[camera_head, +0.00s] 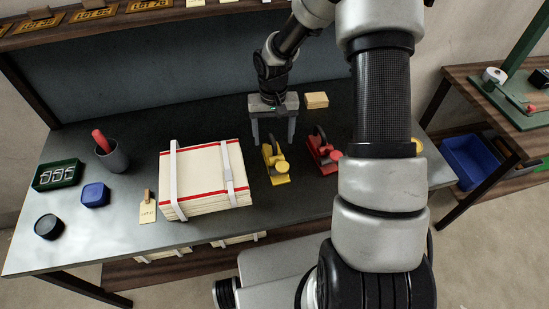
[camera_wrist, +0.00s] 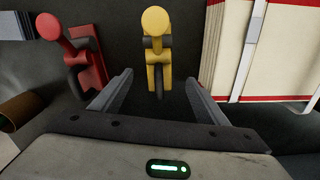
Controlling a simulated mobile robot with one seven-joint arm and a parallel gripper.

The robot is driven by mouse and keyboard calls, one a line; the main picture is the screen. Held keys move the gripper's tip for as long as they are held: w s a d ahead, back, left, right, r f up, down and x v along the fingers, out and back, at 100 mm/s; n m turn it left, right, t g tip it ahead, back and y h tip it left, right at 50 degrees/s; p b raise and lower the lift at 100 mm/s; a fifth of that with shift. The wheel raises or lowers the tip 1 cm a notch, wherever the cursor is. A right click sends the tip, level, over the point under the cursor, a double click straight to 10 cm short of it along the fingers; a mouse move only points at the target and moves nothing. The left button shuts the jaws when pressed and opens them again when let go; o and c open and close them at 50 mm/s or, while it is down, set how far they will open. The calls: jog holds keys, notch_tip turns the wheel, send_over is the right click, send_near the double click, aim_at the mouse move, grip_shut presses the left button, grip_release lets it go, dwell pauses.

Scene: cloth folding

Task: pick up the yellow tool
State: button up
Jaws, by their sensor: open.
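The yellow tool (camera_head: 276,164) lies on the dark workbench, between the strapped cloth stack and the red tool. In the wrist view the yellow tool (camera_wrist: 157,45) is straight ahead, with its round knob at the far end and its dark loop nearest me. My gripper (camera_head: 273,140) hangs over the bench just behind the yellow tool, fingers pointing down. In the wrist view my gripper (camera_wrist: 157,92) is open, with one finger on each side of the tool's near end. Nothing is held between the fingers. I cannot tell how high the fingertips are above the bench.
The red tool (camera_head: 323,152) lies right of the yellow one. A small tan block (camera_head: 317,100) is behind. A dark cup (camera_head: 113,156), green tray (camera_head: 57,175) and blue box (camera_head: 95,194) stand far left.

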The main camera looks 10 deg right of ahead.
aim_at(275, 146)
notch_tip(275, 146, down, 3)
jog(key=shift+r, duration=0.2)
jog(key=f, duration=0.5)
jog(key=shift+s+d+p, duration=0.1)
jog(key=shift+s+p, duration=0.15)
jog(key=shift+p, duration=0.05)
grip_shut()
